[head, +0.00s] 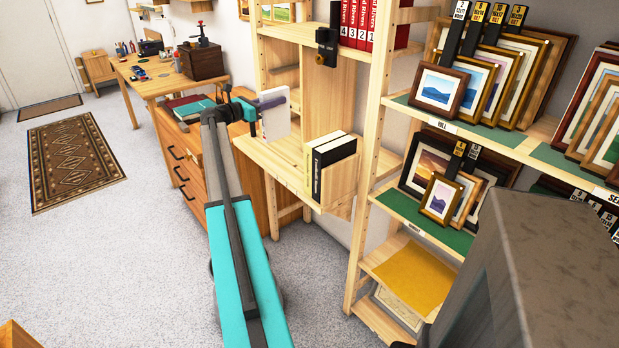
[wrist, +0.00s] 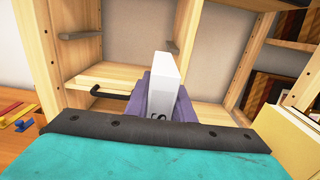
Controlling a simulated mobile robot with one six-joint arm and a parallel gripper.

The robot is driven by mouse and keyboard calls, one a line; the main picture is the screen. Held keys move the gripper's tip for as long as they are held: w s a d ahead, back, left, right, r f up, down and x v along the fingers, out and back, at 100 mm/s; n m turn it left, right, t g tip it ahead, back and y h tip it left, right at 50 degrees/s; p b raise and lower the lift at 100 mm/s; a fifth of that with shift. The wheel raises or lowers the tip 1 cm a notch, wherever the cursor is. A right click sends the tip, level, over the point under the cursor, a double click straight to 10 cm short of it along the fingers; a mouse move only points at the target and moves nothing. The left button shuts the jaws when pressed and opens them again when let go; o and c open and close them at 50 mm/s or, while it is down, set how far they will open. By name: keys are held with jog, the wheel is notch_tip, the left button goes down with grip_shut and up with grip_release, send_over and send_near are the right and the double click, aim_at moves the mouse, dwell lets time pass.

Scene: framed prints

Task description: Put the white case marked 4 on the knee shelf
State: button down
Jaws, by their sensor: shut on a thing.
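My gripper (head: 262,106) is shut on a white case (head: 277,118), held upright at the end of my outstretched arm. In the wrist view the case (wrist: 167,72) stands between the purple fingers of my gripper (wrist: 166,98). A dark mark shows low on its near edge, but I cannot read a number. In the head view the case is in front of and seemingly above a low pale wooden shelf (head: 262,160). The wrist view shows a bare shelf board (wrist: 208,115) beyond the case; I cannot tell whether the case touches it.
Red numbered volumes (head: 362,22) stand above. A wooden drawer cabinet (head: 178,165) is at the left. Framed prints (head: 440,90) fill the right racks.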

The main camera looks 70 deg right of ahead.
jog(key=shift+a, duration=0.1)
jog(key=s+a+f, duration=0.1)
jog(key=s+a, duration=0.4)
jog(key=s, duration=0.3)
jog(key=s+a+f+p, duration=0.1)
jog(key=s+a+f, duration=0.1)
jog(key=s+a, duration=0.3)
jog(key=shift+s+a, duration=0.25)
jog(key=shift+s, duration=1.45)
jog(key=shift+s+a+f+p, duration=0.15)
jog(key=shift+f+p, duration=0.25)
jog(key=shift+f, duration=1.7)
